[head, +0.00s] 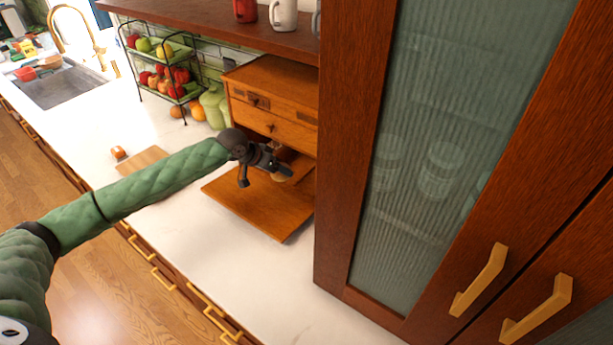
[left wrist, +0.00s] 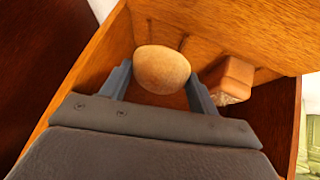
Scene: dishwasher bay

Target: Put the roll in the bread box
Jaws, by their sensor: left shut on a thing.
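The wooden bread box (head: 285,98) stands on the counter against the wall, its front flap (head: 258,208) folded down flat. My left gripper (head: 284,171) reaches over the flap to the open lower compartment. In the left wrist view the gripper (left wrist: 161,82) is shut on the round tan roll (left wrist: 162,69), one finger on each side. The roll is within the wooden walls of the box (left wrist: 215,35); whether it touches the floor I cannot tell. In the head view the gripper mostly hides it. My right gripper is out of view.
A brown wrapped block (left wrist: 235,78) lies in the box, just right of the right finger in the left wrist view. A tall cabinet (head: 345,150) stands close right of the box. A cutting board (head: 143,160) and fruit rack (head: 160,52) are to the left. The front counter is clear.

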